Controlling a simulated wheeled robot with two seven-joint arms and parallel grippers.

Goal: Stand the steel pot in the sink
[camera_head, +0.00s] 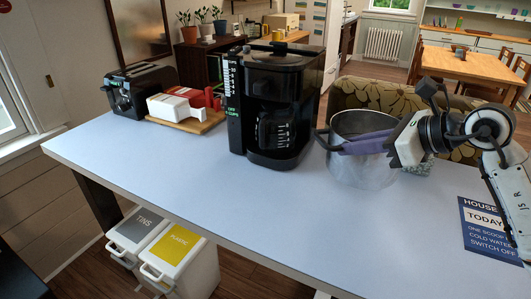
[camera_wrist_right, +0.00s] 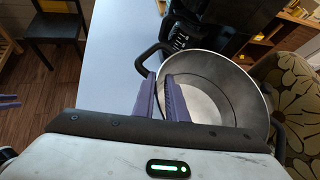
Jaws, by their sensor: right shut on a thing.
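The steel pot (camera_head: 362,172) stands upright on the pale blue counter, right of the coffee maker. It has dark loop handles, and its inside looks empty in the right wrist view (camera_wrist_right: 238,100). My right gripper (camera_head: 340,148) reaches across the pot from the right, its purple fingers shut at the pot's left handle side. These fingers also show in the right wrist view (camera_wrist_right: 163,85), beside the handle and rim; the exact contact is hidden. A purple piece at that view's left edge looks like my left gripper (camera_wrist_right: 9,101), mostly cut off. No sink is in view.
The black coffee maker (camera_head: 276,105) stands close left of the pot. A toaster (camera_head: 140,92) and a wooden board (camera_head: 187,126) with white and red items are farther left. A blue notice (camera_head: 488,228) lies at right. The counter's front left is clear. Bins (camera_head: 178,255) stand below.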

